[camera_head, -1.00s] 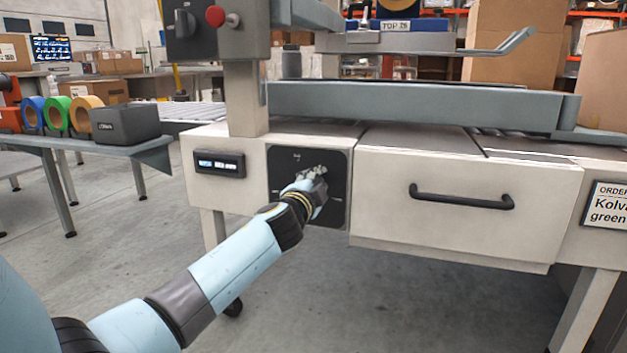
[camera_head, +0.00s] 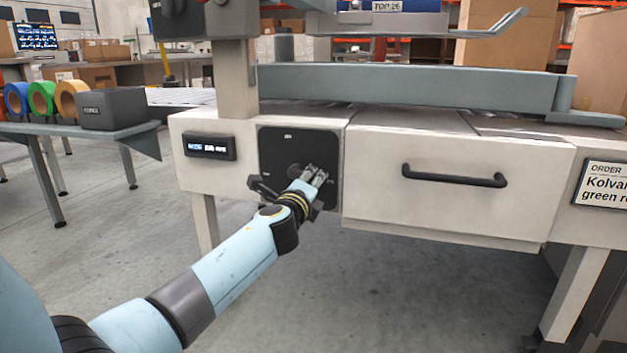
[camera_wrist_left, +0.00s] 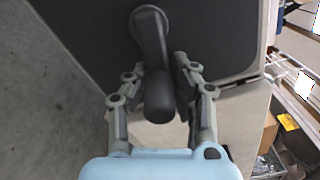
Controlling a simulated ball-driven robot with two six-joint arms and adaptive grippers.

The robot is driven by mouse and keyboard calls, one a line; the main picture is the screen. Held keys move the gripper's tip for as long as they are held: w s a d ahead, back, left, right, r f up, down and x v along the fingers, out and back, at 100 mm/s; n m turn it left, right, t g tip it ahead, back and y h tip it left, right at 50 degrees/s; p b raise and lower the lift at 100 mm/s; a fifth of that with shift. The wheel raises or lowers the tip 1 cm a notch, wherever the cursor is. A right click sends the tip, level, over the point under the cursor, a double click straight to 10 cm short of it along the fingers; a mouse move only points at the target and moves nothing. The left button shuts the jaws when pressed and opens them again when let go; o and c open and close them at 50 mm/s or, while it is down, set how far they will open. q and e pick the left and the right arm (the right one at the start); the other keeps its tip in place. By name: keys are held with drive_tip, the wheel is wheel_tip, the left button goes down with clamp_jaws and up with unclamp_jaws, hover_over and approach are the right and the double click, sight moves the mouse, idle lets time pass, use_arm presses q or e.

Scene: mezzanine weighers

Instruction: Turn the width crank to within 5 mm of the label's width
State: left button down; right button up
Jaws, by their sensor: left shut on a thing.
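The width crank shows in the left wrist view as a dark arm with a rounded black knob (camera_wrist_left: 160,98). It is mounted on a black square panel (camera_head: 275,143) on the front of the pale machine. My left gripper (camera_head: 318,176) is at the lower right part of this panel. In the left wrist view my left gripper (camera_wrist_left: 160,112) has a finger on each side of the knob and is shut on it. The display (camera_head: 209,146) left of the panel is lit, but its digits are too blurred to read. My right gripper is out of view.
A drawer with a black handle (camera_head: 455,177) is right of the panel. An order card (camera_head: 606,184) is at the far right. A side table (camera_head: 75,131) at left holds tape rolls and a dark box (camera_head: 110,108). The floor below the machine is clear.

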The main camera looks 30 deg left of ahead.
use_arm(q)
drive_tip(key=shift+a+f+m, duration=0.1)
drive_tip(key=shift+m, duration=0.4)
drive_tip(key=c, duration=1.1)
unclamp_jaws()
drive_tip(key=shift+s, duration=0.1)
drive_tip(key=v, duration=1.2)
drive_tip(key=shift+f, duration=0.1)
